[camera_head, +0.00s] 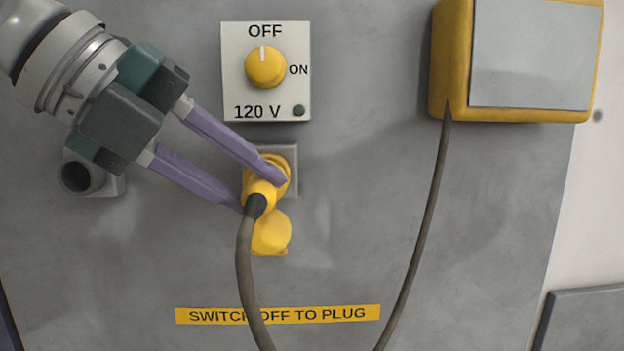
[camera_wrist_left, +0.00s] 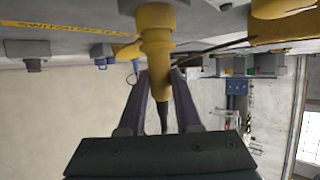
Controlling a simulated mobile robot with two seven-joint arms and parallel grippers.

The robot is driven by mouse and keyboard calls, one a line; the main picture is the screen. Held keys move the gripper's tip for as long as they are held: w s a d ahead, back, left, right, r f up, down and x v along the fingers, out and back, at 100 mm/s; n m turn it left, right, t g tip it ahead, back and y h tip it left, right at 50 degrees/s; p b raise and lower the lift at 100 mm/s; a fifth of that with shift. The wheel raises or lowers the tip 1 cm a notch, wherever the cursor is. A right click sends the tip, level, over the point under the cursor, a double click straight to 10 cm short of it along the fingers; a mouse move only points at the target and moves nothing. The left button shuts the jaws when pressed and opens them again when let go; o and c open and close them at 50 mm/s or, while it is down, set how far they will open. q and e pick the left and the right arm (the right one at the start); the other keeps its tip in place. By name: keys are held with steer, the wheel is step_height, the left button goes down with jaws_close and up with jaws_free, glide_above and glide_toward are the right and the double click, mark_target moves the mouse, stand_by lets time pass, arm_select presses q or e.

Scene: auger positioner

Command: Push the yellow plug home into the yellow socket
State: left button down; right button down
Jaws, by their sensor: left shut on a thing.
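The yellow plug (camera_head: 262,190) has a dark cable tail and sits at the mouth of the yellow socket (camera_head: 281,172) on the grey panel. In the left wrist view the plug (camera_wrist_left: 157,55) lines up with the yellow socket (camera_wrist_left: 155,16); I cannot tell how deep it sits. My left gripper (camera_head: 264,193) comes from the upper left, its purple fingers shut on the plug from either side. The left gripper also shows in the left wrist view (camera_wrist_left: 161,75). A round yellow socket cap (camera_head: 271,234) hangs open below the socket. My right gripper is not in view.
A switch plate (camera_head: 266,108) above the socket has a yellow knob (camera_head: 265,67) whose white mark points to OFF. The plug's grey cable (camera_head: 247,285) hangs down over a yellow label (camera_head: 335,313). A yellow box (camera_head: 450,70) with another cable is at upper right.

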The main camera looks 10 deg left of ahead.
arm_select(q)
steer(key=shift+w+a, duration=0.2)
steer(key=shift+w, duration=0.4)
steer(key=c, duration=0.5)
jaws_free()
